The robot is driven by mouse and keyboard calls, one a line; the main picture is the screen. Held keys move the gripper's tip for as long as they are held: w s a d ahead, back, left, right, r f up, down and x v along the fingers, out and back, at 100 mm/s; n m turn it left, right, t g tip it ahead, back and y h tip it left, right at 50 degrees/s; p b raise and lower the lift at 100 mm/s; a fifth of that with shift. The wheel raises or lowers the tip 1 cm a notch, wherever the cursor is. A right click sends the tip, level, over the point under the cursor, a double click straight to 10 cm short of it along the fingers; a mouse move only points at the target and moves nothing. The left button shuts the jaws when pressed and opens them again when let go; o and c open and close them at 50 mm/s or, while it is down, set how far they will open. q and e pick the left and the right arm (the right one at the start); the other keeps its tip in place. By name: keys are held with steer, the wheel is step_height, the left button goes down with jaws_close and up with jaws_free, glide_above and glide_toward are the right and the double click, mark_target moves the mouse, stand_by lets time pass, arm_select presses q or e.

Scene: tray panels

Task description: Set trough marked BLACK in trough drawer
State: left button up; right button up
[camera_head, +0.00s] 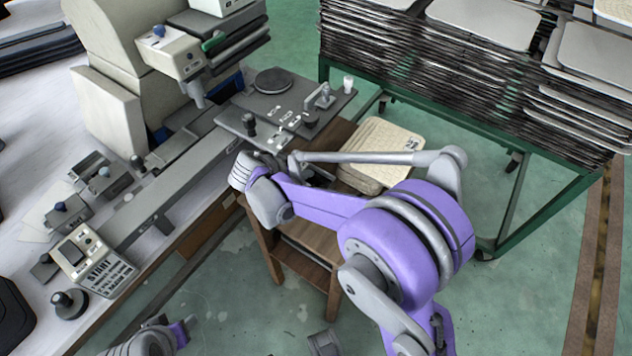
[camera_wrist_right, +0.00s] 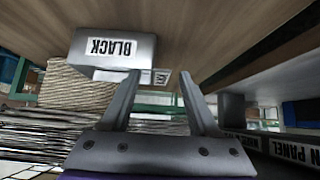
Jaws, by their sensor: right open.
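The trough marked BLACK (camera_wrist_right: 143,48) is a grey block-like piece with a white label. It shows in the right wrist view against a brown wooden surface (camera_wrist_right: 210,35). My right gripper (camera_wrist_right: 160,73) is open; its two grey fingers are just below the trough in that picture, the left one close to its lower edge. I cannot tell whether they touch. In the head view my right wrist hides the gripper and the trough. Part of my left arm shows at the bottom edge; its jaws cannot be made out. I cannot identify the trough drawer for sure.
A wooden stand (camera_head: 300,262) is beside the long workbench (camera_head: 215,180) with its grey machine (camera_head: 145,45). A beige tray stack (camera_head: 385,150) is at the stand's right. A green rack (camera_head: 500,245) holds stacked trays (camera_head: 470,70). Green floor is open at the lower right.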

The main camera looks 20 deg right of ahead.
steer(key=shift+c, duration=0.3)
jaws_close()
stand_by(1.1)
